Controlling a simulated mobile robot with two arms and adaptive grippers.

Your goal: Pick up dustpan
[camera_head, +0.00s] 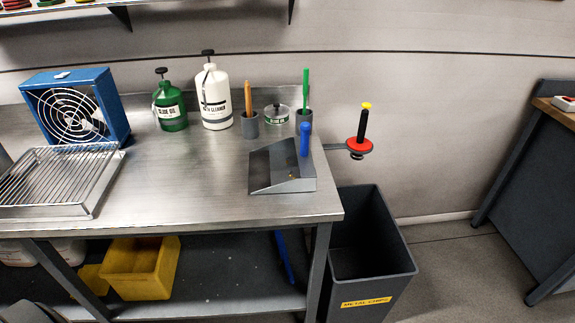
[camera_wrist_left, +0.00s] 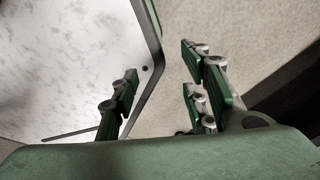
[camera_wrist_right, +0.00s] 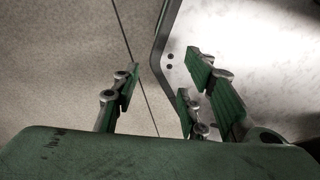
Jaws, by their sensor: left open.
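The grey dustpan (camera_head: 272,168) sits on the metal bench top near its right front corner, with its blue handle (camera_head: 304,139) standing up at the back right. Neither gripper shows in the head view. In the left wrist view my left gripper (camera_wrist_left: 160,85) is open, with nothing between its green-padded fingers. In the right wrist view my right gripper (camera_wrist_right: 163,80) is also open and empty. The dustpan shows in neither wrist view.
Behind the dustpan stand a green bottle (camera_head: 170,108), a white bottle (camera_head: 214,100), two brush cups and a tin (camera_head: 277,114). A blue fan (camera_head: 108,82) and a wire-rack tray (camera_head: 95,206) are at left. A grey bin (camera_head: 372,280) stands right of the bench (camera_head: 200,205).

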